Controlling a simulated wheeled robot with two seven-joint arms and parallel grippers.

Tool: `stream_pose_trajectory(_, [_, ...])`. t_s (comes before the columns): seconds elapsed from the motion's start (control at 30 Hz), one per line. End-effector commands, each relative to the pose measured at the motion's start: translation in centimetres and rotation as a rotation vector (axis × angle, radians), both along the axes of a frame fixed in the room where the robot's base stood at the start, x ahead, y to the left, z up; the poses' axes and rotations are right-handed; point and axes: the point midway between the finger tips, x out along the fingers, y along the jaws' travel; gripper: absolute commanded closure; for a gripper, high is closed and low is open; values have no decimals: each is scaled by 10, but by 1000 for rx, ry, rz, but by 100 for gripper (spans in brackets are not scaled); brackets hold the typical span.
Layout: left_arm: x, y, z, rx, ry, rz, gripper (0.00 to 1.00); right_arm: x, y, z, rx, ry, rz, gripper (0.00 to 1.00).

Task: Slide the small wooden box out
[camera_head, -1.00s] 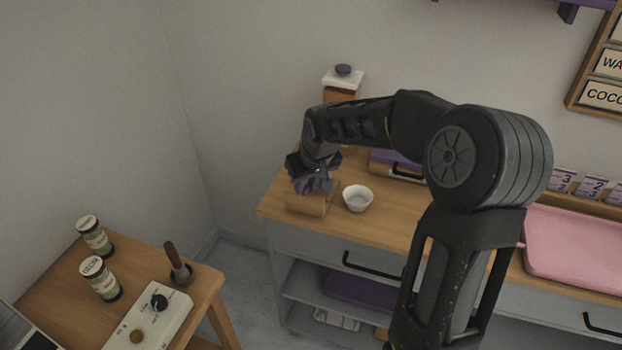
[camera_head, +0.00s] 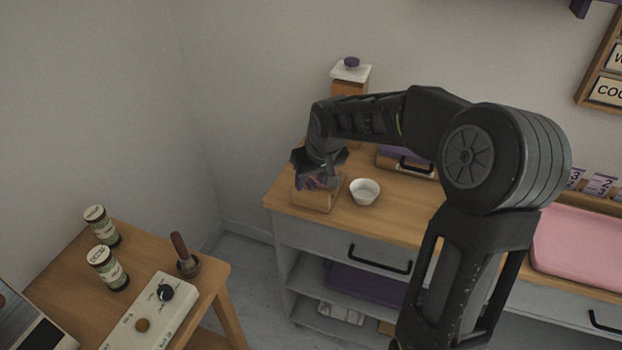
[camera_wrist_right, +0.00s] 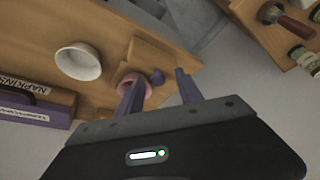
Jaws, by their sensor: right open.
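The small wooden box (camera_head: 313,202) stands near the left end of the wooden counter, left of a white bowl (camera_head: 364,191). My right gripper (camera_head: 318,184) is right above the box and partly hides it. In the right wrist view the purple fingers of my right gripper (camera_wrist_right: 158,88) are apart, with a small purple knob (camera_wrist_right: 157,76) showing between them. The box (camera_wrist_right: 152,58) lies just beyond the fingertips there. A pink ring-shaped thing (camera_wrist_right: 146,90) shows by the left finger. I cannot tell whether the fingers touch anything. My left gripper is not in view.
A purple-topped napkin box (camera_wrist_right: 38,107) is beside the bowl. A wooden canister with a white lid (camera_head: 351,73) stands at the back, and a pink tray (camera_head: 575,245) at right. A separate table (camera_head: 75,275) with jars is at left.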

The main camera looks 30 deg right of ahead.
Motion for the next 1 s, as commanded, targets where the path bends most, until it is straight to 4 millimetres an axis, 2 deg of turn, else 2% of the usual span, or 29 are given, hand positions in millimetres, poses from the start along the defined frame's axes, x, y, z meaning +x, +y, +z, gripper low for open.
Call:
stream_pose_trajectory(0.17, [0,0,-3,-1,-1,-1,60,-6,1,17,-1,-5,0,57])
stream_pose_trajectory(0.5, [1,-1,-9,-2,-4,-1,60,-26,5,64,1,-2,0,57])
stream_pose_trajectory(0.63, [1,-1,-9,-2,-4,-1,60,-28,6,70,1,0,1,57])
stream_pose_trajectory(1.0, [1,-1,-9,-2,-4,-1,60,-28,6,70,1,1,1,57])
